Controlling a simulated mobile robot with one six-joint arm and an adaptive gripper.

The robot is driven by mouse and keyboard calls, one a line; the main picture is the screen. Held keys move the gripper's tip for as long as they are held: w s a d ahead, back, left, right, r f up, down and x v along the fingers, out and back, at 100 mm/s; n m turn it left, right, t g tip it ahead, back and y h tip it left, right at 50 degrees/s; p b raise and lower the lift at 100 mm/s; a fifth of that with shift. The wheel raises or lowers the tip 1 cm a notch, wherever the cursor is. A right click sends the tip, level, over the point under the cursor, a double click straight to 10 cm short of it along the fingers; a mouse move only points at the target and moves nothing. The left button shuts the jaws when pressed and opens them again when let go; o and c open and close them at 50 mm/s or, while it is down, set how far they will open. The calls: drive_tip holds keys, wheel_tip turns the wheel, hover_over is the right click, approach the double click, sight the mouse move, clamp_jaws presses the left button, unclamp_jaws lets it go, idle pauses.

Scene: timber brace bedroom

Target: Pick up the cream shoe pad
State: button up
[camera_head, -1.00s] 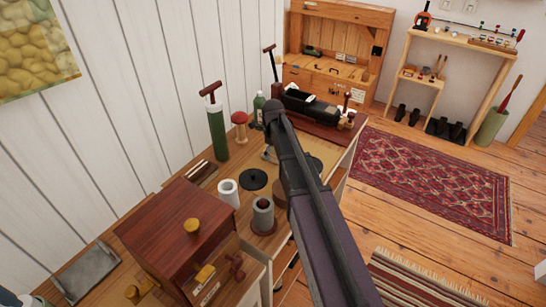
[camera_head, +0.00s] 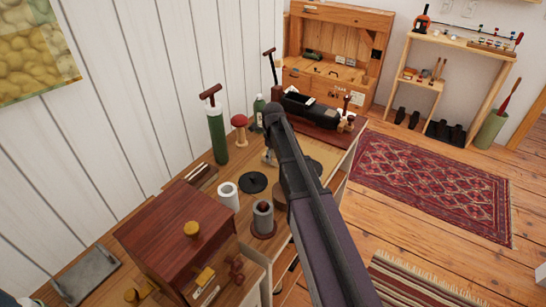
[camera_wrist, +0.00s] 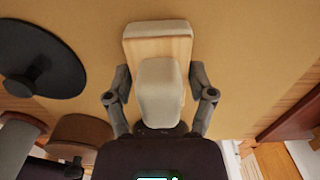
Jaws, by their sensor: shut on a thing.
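The cream shoe pad (camera_wrist: 158,92) is in the middle of the wrist view, between the fingers of my gripper (camera_wrist: 160,95). It has a rounded cream part nearer the camera, a pale wooden block behind it and a cream edge at the far end. My gripper is shut on it, with one dark finger at each side. A tan board or mat lies behind the pad; I cannot tell whether the pad touches it. In the head view my arm hides most of the gripper and the pad.
A black knobbed disc (camera_head: 253,182) lies left of my arm. A white roll (camera_head: 228,196), a grey cylinder (camera_head: 263,218) and a green bottle with a red handle (camera_head: 217,135) stand close by. A reddish wooden box (camera_head: 175,235) fills the near left.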

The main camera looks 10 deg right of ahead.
drive_tip(key=shift+r, duration=0.15)
wheel_tip(320, 180, up, 10)
drive_tip(key=p, duration=1)
drive_tip(key=shift+f, duration=0.2)
idle(0.4)
drive_tip(key=o, duration=0.5)
drive_tip(key=c, duration=0.3)
